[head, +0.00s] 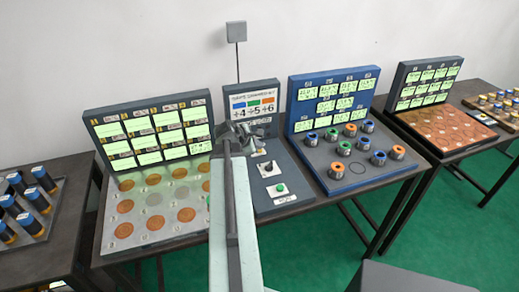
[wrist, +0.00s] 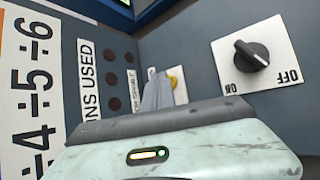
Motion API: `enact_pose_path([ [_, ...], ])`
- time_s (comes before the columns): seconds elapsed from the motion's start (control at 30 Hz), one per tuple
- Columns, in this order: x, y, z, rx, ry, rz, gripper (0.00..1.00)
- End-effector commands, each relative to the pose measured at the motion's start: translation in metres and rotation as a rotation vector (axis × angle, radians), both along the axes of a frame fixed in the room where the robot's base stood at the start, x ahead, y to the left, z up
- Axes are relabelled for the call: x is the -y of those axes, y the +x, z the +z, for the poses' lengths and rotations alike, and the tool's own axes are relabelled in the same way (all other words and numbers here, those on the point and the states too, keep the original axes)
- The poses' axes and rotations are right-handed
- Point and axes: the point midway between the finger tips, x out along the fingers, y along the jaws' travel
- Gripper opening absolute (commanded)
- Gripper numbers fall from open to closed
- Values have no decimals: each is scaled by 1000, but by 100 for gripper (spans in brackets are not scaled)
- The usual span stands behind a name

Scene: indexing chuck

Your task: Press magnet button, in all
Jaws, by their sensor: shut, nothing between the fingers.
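The grey control panel stands between two display boards and has a black knob (head: 267,167) and a green button (head: 281,188) on white plates. In the wrist view the black knob (wrist: 250,56) sits on a white ON/OFF plate at upper right. A yellow button (wrist: 177,79) on a pale plate is partly hidden behind my fingers. I cannot read its label fully. My gripper (wrist: 157,85) is shut and empty, its tips pointing at the panel near the yellow button. I cannot tell whether they touch. In the head view my gripper (head: 240,135) covers part of the panel.
A sign (head: 254,103) shows ÷4, ÷5 and ÷6. The left board (head: 95,112) stands behind a plate with copper discs (head: 186,215). The blue board (head: 298,85) stands behind several coloured-ringed cylinders (head: 378,158). More cylinders (head: 33,198) stand at far left. Dark round spots (wrist: 112,78) line the panel.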

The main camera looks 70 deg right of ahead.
Motion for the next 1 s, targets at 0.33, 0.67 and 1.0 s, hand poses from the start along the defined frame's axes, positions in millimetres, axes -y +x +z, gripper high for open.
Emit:
enact_pose_path([
  [0.33, 0, 0, 18, 0, 0, 0, 0],
  [0.67, 0, 0, 19, 0, 0, 0, 0],
  [1.0, 0, 1, 54, -1, 0, 1, 0],
])
